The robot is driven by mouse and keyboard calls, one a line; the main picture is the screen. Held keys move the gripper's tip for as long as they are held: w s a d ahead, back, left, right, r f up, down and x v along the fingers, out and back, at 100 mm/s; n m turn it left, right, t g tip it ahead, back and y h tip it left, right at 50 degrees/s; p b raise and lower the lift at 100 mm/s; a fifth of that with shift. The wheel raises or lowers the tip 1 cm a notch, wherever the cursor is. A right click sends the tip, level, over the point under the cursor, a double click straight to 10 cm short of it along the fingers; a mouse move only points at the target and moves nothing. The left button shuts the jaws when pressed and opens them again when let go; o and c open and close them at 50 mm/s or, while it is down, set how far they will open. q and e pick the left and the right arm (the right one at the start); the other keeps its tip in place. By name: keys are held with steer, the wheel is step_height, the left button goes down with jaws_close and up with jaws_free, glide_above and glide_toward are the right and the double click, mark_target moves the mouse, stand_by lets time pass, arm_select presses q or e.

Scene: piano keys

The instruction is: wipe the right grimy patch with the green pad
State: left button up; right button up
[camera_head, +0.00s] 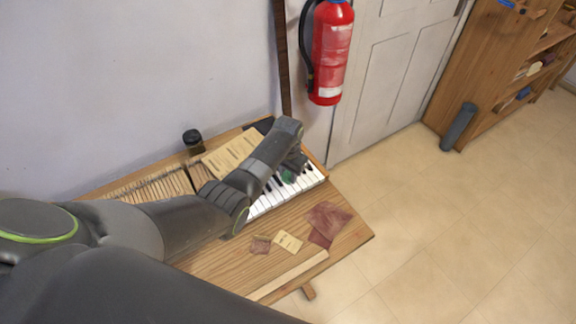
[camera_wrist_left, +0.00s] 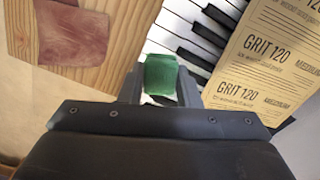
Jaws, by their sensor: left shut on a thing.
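The green pad (camera_head: 288,177) is at the piano keys (camera_head: 267,205), near their right end. It also shows in the left wrist view (camera_wrist_left: 161,76), between the fingers of my left gripper (camera_wrist_left: 160,86). My left gripper is shut on the pad, with white and black keys (camera_wrist_left: 192,24) just beyond it. I cannot tell whether the pad touches the keys. I can make out no grimy patch; my left arm hides part of the keyboard. My right gripper is not in view.
Sandpaper sheets marked GRIT 120 (camera_wrist_left: 262,55) lie beside the keys. Reddish-brown sheets (camera_head: 327,222) and a small pale sheet (camera_head: 288,241) lie on the wooden bench (camera_head: 222,258). A dark jar (camera_head: 193,140) stands at the back. A fire extinguisher (camera_head: 331,50) hangs on the wall.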

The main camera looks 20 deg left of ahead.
arm_select(q)
step_height(320, 180, up, 2)
steer(key=shift+p, duration=0.45)
